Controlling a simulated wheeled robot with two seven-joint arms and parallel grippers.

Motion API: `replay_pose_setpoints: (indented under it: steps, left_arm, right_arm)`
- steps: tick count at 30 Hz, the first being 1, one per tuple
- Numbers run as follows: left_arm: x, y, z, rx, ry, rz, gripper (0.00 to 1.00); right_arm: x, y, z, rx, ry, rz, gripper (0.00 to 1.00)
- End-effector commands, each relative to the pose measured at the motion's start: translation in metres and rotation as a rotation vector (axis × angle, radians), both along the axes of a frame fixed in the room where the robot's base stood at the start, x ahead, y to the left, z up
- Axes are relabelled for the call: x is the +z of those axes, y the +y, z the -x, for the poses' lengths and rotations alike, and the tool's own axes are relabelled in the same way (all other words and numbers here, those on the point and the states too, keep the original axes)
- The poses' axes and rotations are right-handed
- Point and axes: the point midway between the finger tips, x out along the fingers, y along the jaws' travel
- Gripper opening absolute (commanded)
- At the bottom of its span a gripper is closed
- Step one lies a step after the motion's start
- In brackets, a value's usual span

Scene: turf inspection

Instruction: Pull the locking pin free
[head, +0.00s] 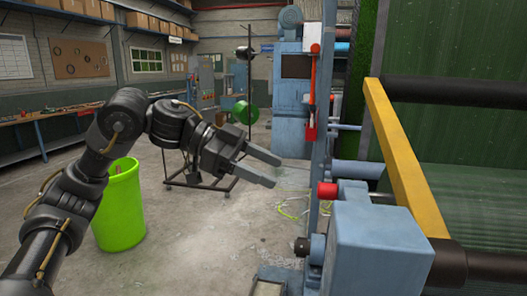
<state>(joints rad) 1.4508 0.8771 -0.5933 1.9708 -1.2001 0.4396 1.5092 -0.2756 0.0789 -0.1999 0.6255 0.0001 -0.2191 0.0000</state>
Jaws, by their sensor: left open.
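My left gripper (275,171) is in the middle of the head view, its two grey fingers apart and empty, pointing right. A short red cylindrical knob (327,190) sticks out to the left of the blue machine housing (375,240); it may be the head of the locking pin, but I cannot tell for sure. The knob is right of and slightly below the fingertips, with a gap between them in the picture. The pin's shaft is not clearly visible. My right gripper is not in view.
A yellow bar (405,155) slants above the housing, beside a dark roller (455,90) and green turf sheet (470,190). A red lever (312,97) hangs on the blue upright. A lime bin (119,205) stands behind my left arm. Yellow-green strands (292,208) lie on open floor.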

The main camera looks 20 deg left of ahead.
Motion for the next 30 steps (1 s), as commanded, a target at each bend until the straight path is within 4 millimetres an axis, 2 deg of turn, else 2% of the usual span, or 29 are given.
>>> replay_pose_setpoints:
  steps: [8, 12, 17, 24, 30]
  left_arm:
    - [-0.001, -0.001, 0.001, 0.004, 0.001, -0.003, 0.54]
    - [-0.006, -0.014, -0.002, 0.004, 0.003, -0.004, 0.54]
    - [-0.015, -0.039, -0.008, 0.003, 0.004, -0.003, 0.54]
    - [-0.030, -0.074, -0.017, 0.005, 0.001, -0.001, 0.54]
    - [-0.038, -0.089, -0.022, 0.007, 0.001, 0.001, 0.54]
  right_arm:
    - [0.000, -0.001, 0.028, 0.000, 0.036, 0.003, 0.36]
    - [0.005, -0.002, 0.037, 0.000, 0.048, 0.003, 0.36]
    - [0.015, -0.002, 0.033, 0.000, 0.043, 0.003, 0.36]
    - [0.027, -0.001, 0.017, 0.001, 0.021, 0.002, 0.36]
    - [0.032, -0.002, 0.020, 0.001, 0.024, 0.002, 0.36]
